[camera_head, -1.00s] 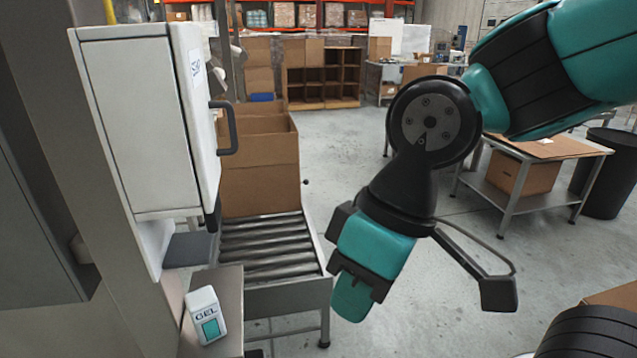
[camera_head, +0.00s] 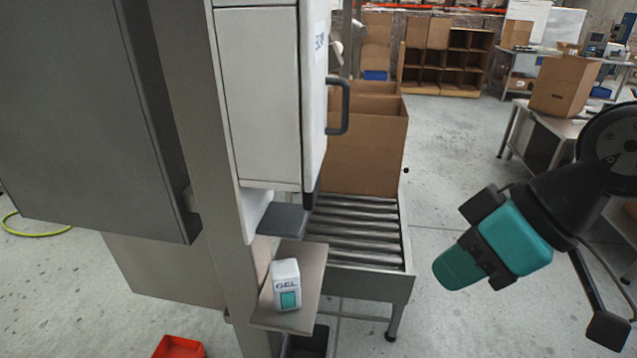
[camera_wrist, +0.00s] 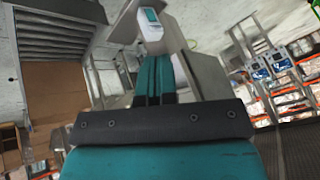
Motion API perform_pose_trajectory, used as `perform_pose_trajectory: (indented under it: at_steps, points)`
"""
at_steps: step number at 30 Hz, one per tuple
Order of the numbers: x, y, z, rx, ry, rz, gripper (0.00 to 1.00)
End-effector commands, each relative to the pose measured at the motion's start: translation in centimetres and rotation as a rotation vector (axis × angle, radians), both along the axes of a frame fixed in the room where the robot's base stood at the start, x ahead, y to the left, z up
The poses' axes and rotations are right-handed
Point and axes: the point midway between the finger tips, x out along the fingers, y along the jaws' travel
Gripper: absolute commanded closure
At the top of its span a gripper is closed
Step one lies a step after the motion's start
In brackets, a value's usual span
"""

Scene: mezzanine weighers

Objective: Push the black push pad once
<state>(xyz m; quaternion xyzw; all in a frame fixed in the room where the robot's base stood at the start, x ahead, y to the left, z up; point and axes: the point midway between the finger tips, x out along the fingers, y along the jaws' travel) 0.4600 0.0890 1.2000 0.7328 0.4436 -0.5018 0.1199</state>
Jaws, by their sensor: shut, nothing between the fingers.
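A dark grey-black push pad (camera_head: 282,220) juts out at the bottom of a tall white wall dispenser (camera_head: 262,95). Below it a white GEL bottle (camera_head: 286,286) with a teal label stands on a small shelf (camera_head: 318,262); the bottle also shows at the top of the wrist view (camera_wrist: 150,24). My gripper (camera_head: 447,270) is shut and empty, tilted down-left, to the right of the pad and apart from it. In the wrist view its teal fingers (camera_wrist: 155,70) are together. I cannot make out the pad clearly in the wrist view.
A roller conveyor (camera_head: 355,228) with a cardboard box (camera_head: 365,155) lies behind the pad. A grey cabinet (camera_head: 90,110) is at the left, a red bin (camera_head: 180,347) on the floor. A table with a box (camera_head: 563,87) stands right. Open floor lies between.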

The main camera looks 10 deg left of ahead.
Motion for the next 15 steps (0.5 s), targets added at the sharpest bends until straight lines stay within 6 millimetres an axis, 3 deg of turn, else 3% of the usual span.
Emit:
perform_pose_trajectory:
  at_steps: [3,6,10,15]
  points:
    - [6.0,3.3,-0.9,0.146,-0.216,0.112,1.0]
    - [11.0,5.2,-1.9,0.233,-0.447,0.155,1.0]
    - [16.3,5.9,-3.5,0.261,-0.714,0.143,1.0]
    - [20.3,5.1,-5.4,0.211,-0.93,0.095,1.0]
